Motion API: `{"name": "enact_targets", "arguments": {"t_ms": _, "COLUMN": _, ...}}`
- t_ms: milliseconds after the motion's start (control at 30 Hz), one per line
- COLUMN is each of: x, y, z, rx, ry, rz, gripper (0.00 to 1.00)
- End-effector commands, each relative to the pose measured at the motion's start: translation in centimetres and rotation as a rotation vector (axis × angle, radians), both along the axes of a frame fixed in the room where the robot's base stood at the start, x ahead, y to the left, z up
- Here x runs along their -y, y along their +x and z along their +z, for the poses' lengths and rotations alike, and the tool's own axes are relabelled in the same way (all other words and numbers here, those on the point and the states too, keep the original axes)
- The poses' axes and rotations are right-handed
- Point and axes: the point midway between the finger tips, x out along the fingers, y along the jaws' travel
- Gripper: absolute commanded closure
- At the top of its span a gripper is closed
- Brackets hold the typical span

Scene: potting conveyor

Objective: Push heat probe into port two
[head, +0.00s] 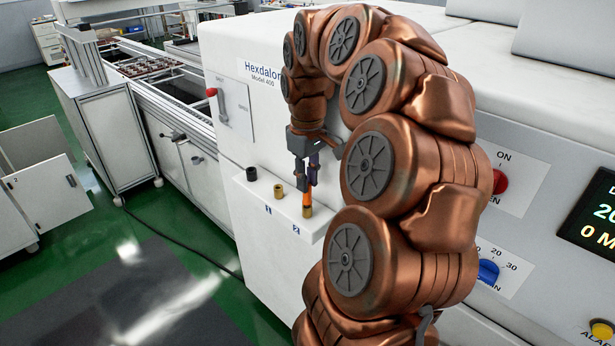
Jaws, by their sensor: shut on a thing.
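My gripper (306,181) points down over a white ledge on the machine's front. It is shut on the heat probe (307,198), whose orange lower part shows below the fingers; its upper part is mostly hidden between them. The probe looks upright. Its lower end meets the top of port two (307,212), a brass-coloured fitting above the blue label 2. I cannot tell how deep the probe sits in it. Port one (278,191), a similar brass fitting above its own label, stands to the left and looks empty.
A black round fitting (251,173) stands at the ledge's (262,198) left end. A red-knobbed lever (212,92) is on the machine's left face. A red knob (499,182), blue knob (488,270) and display (600,215) are on the right. A conveyor (175,85) lies behind left.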

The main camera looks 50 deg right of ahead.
Motion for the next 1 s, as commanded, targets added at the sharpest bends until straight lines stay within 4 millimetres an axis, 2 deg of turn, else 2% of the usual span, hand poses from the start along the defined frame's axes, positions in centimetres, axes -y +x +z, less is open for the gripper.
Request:
{"name": "enact_targets", "arguments": {"t_ms": 433, "x": 0.01, "y": 0.0, "z": -0.97, "rx": 0.0, "ry": 0.0, "rz": 0.0, "gripper": 1.0}}
{"name": "enact_targets", "arguments": {"t_ms": 467, "x": 0.01, "y": 0.0, "z": -0.92, "rx": 0.0, "ry": 0.0, "rz": 0.0, "gripper": 0.78}}
{"name": "enact_targets", "arguments": {"t_ms": 700, "x": -0.01, "y": 0.0, "z": -0.88, "rx": 0.0, "ry": 0.0, "rz": 0.0, "gripper": 0.53}}
{"name": "enact_targets", "arguments": {"t_ms": 1000, "x": -0.01, "y": 0.0, "z": -0.85, "rx": 0.0, "ry": 0.0, "rz": 0.0, "gripper": 0.5}}
